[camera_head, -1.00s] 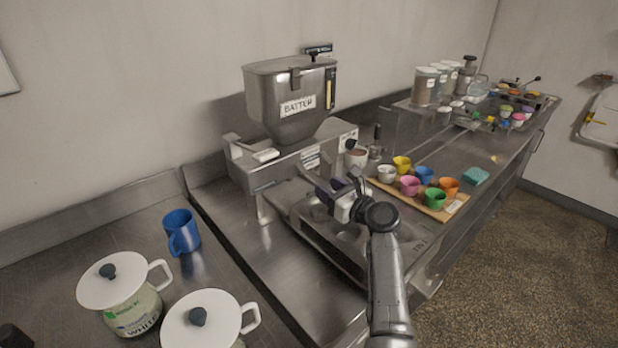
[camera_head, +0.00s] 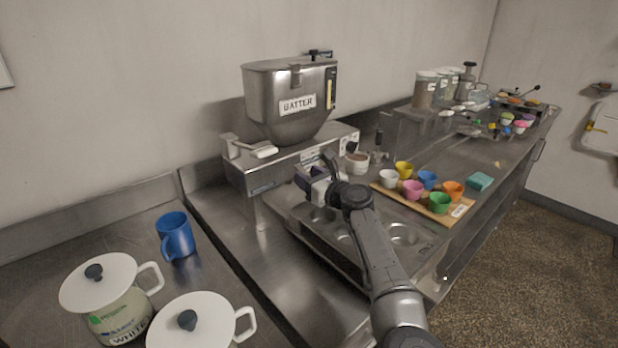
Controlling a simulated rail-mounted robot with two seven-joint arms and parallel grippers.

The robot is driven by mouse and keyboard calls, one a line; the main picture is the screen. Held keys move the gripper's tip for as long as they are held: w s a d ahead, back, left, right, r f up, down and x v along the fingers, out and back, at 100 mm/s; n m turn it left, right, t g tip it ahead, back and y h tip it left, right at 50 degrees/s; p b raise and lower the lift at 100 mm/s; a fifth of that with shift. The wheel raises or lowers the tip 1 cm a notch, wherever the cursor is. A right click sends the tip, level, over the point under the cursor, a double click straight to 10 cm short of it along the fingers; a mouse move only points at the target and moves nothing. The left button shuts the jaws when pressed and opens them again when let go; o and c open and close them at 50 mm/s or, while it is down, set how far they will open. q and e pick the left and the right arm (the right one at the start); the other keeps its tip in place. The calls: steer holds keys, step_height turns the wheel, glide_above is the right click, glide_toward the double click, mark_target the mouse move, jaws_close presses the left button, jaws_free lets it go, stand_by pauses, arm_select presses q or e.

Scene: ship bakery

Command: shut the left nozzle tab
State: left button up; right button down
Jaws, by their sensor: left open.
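The steel batter dispenser (camera_head: 292,100), labelled BATTER, stands on a metal housing (camera_head: 265,178) against the wall. A white-ended tab or lever (camera_head: 262,151) sticks out at the housing's left end; I cannot tell whether it is the left nozzle tab or how it is set. A small white part shows at the right end, near a brown-filled cup (camera_head: 357,162). My left gripper (camera_head: 312,178) is in front of the housing's right half, over the muffin tray (camera_head: 335,235). It is open, with nothing seen between its fingers. The nozzles' undersides are hidden. My right gripper is out of view.
A blue mug (camera_head: 175,236) and two white-lidded pots (camera_head: 105,290) stand at the left. The counter left of the tray is clear.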

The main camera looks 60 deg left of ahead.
mark_target(301, 169)
arm_select(q)
jaws_close()
steer(key=shift+r+p, duration=0.2)
steer(key=shift+p, duration=0.3)
step_height(301, 169, up, 3)
steer(key=t+h+p, duration=0.1)
steer(key=h+p, duration=0.5)
steer(key=p, duration=0.4)
steer(key=shift+f, duration=0.1)
steer(key=shift+a+h+p, duration=0.15)
steer(key=shift+h+p, duration=0.7)
steer(key=shift+h, duration=0.15)
steer(key=shift+a+r+h+p, duration=0.1)
steer(key=shift+r+h+p, duration=0.25)
steer(key=shift+h, duration=0.25)
steer(key=shift+f+t+h, duration=0.1)
steer(key=shift+t+h, duration=0.2)
jaws_free()
